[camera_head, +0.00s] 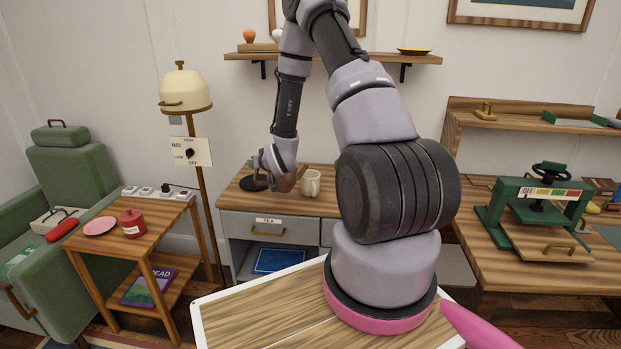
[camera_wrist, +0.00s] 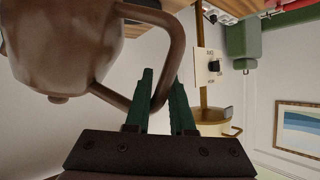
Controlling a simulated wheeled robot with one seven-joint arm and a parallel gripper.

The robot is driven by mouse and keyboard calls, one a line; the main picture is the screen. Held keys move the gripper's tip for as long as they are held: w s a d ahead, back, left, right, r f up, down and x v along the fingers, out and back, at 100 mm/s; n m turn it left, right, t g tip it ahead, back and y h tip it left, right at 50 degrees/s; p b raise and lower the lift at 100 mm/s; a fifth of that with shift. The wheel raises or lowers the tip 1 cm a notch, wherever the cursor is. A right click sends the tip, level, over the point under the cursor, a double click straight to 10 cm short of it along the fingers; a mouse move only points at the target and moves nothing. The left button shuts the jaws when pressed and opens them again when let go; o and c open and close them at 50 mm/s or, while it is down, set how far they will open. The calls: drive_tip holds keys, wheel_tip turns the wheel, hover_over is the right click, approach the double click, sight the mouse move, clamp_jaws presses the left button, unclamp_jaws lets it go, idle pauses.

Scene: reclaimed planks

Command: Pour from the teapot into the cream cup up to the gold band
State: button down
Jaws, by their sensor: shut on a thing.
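The brown teapot (camera_wrist: 65,45) fills the upper left of the wrist view. My gripper (camera_wrist: 163,80) has its green fingers shut on the teapot's loop handle (camera_wrist: 176,45). In the head view the teapot (camera_head: 287,182) shows small and partly hidden by my wrist, above the tea cabinet's top and left of the cup. The cream cup (camera_head: 311,184) stands upright on that top, handle to the right. Its inside, any tea level and the gold band cannot be made out. The spout and any stream are not visible.
A dark round mat (camera_head: 252,184) lies left on the cabinet top (camera_head: 238,200). A floor lamp (camera_head: 185,92) and a side table (camera_head: 155,222) with a red pot (camera_head: 132,223) stand left. A wall shelf (camera_head: 340,58) hangs above. A workbench with a green press (camera_head: 535,205) is right.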

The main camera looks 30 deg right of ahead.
drive_tip(key=shift+m+y, duration=0.6)
drive_tip(key=shift+w+d+r, duration=0.25)
drive_tip(key=shift+d+r, duration=0.55)
drive_tip(key=shift+r, duration=0.15)
drive_tip(key=shift+w+d+r, duration=0.2)
drive_tip(key=shift+d+r, duration=0.55)
drive_tip(key=shift+r, duration=0.15)
drive_tip(key=shift+w+d+r+m+g+b, duration=0.1)
drive_tip(key=shift+d+r+m+g+b, duration=0.3)
drive_tip(key=shift+b, duration=0.5)
idle(2.0)
drive_tip(key=shift+d+r+y+b, duration=0.3)
drive_tip(key=shift+d+r+b, duration=0.15)
drive_tip(key=shift+b, duration=0.65)
idle(1.5)
